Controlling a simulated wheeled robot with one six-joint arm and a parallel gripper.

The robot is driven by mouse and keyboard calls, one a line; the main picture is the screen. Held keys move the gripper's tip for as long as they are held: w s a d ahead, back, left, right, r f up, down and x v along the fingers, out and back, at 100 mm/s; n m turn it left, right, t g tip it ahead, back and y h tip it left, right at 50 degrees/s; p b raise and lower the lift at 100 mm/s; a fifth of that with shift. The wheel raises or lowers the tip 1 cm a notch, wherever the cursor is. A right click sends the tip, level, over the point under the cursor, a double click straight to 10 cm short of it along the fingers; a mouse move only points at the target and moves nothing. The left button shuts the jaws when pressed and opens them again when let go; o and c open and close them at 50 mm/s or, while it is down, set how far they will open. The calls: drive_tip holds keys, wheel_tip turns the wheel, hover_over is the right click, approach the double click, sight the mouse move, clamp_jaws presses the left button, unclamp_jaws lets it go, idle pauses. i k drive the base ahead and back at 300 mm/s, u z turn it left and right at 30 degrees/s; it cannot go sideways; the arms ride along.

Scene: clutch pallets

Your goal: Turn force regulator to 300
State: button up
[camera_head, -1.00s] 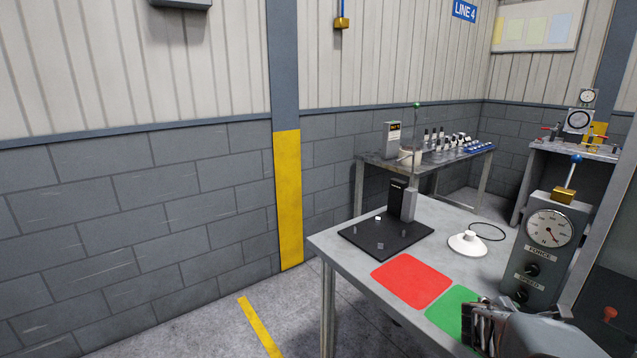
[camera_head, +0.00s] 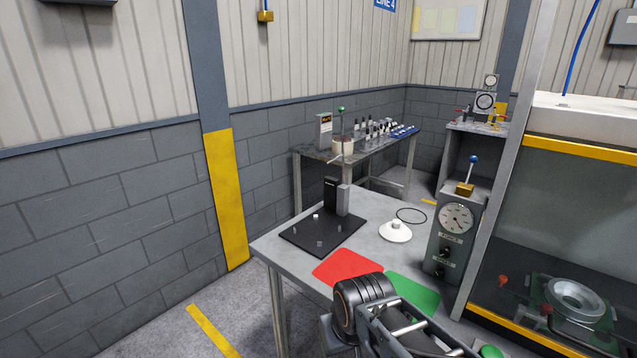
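The force regulator is a grey upright box (camera_head: 455,232) at the right end of the near table, beside the machine frame. Its round white dial (camera_head: 457,219) has a dark needle; its numbers are too small to read. Below the dial are two dark knobs, an upper one (camera_head: 446,252) under a label that read FORCE in the earlier view, and a lower one (camera_head: 441,268). A blue-topped lever stands on the box. My arm shows at the bottom centre, in front of the table and apart from the regulator. I cannot make out my gripper's fingertips.
The near table (camera_head: 283,250) holds a black plate with a small device (camera_head: 322,238), a white cone-shaped part (camera_head: 395,231), a black ring, a red mat (camera_head: 347,267) and a green mat (camera_head: 413,291). A glass-fronted machine (camera_head: 575,220) stands right. More benches stand behind.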

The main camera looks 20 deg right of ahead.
sight(445, 253)
drive_tip(key=z, duration=1.35)
